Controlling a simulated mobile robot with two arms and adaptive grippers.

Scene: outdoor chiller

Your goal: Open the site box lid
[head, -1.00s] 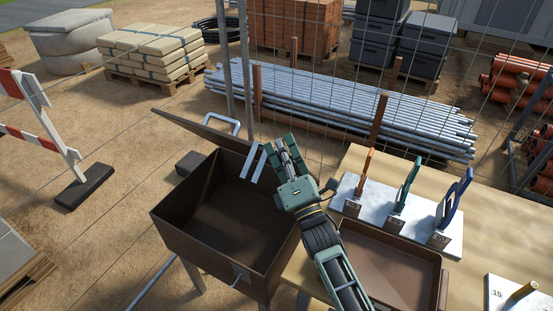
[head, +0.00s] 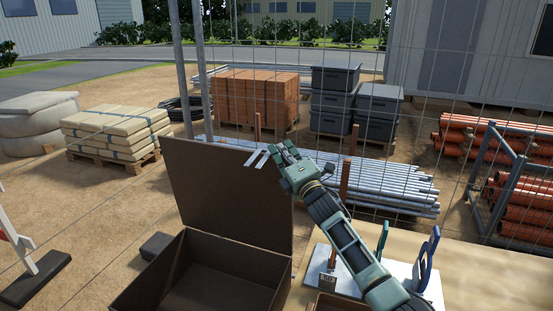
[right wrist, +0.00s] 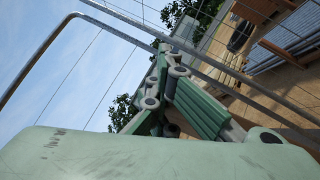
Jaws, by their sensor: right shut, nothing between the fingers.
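The brown site box (head: 150,285) stands open at the lower left of the head view, with its dark inside visible. Its lid (head: 225,200) stands raised at the back, with its broad inner face toward me. My right gripper (head: 278,158) is shut and empty at the lid's upper right edge. I cannot tell whether it touches the lid. Two pale strips (head: 257,160) show by the fingertips, in front of the lid's top edge. The right wrist view shows the green fingers (right wrist: 165,95) together. My left gripper is out of view.
A wooden table (head: 470,270) at the lower right bears a pale rack (head: 432,287) with upright tools. A wire fence (head: 345,130) stands behind the box, with steel pipes (head: 400,190) beyond it. In the right wrist view a bent grey tube (right wrist: 40,48) crosses near the fingers.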

